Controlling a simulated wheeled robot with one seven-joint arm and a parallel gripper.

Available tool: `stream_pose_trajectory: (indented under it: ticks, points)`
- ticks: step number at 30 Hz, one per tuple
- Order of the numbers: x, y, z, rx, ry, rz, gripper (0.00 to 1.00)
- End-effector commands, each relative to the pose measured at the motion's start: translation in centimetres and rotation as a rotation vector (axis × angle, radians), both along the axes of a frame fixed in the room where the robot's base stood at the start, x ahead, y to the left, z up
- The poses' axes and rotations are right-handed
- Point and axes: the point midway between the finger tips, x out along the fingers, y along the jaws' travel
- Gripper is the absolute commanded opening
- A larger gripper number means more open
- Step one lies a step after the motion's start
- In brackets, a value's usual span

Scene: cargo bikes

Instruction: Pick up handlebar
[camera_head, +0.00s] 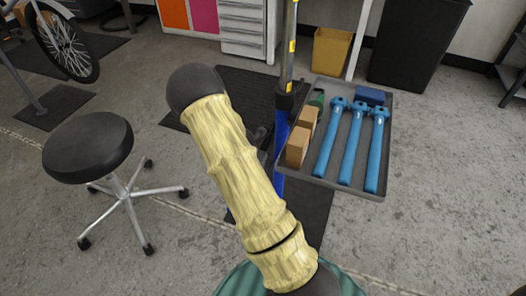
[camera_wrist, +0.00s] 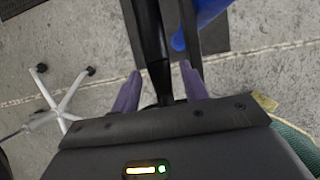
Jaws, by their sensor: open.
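My gripper (camera_wrist: 158,88) shows in the wrist view with two purple fingers apart. A dark bar (camera_wrist: 151,35) runs down between the fingers, with a gap visible at the left finger. I cannot tell whether this bar is the handlebar. In the head view my yellow, bark-textured arm crosses the middle and hides my gripper. No whole handlebar can be made out there. Three blue long tools with thick heads (camera_head: 349,148) lie side by side in a grey tray (camera_head: 388,140) right of the arm.
A stand post (camera_head: 287,45) rises behind my arm, blue lower down. The tray also holds tan blocks (camera_head: 298,147) and a blue box (camera_head: 370,96). A black stool (camera_head: 88,147) stands left. A yellow bin (camera_head: 331,52) and black bin (camera_head: 417,40) stand behind. Floor at right is clear.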

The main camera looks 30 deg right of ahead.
Motion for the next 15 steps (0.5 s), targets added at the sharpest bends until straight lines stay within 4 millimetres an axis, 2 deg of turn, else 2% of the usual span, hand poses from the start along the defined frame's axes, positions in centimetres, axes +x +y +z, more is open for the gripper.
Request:
stream_pose_trajectory:
  ticks: [1,7,15]
  points:
    - [0.0,0.0,0.01,0.0,0.0,0.0,0.41]
    - [0.0,0.02,0.01,0.0,0.0,0.0,0.02]
    - [0.04,-0.02,0.07,0.0,-0.001,0.0,0.0]
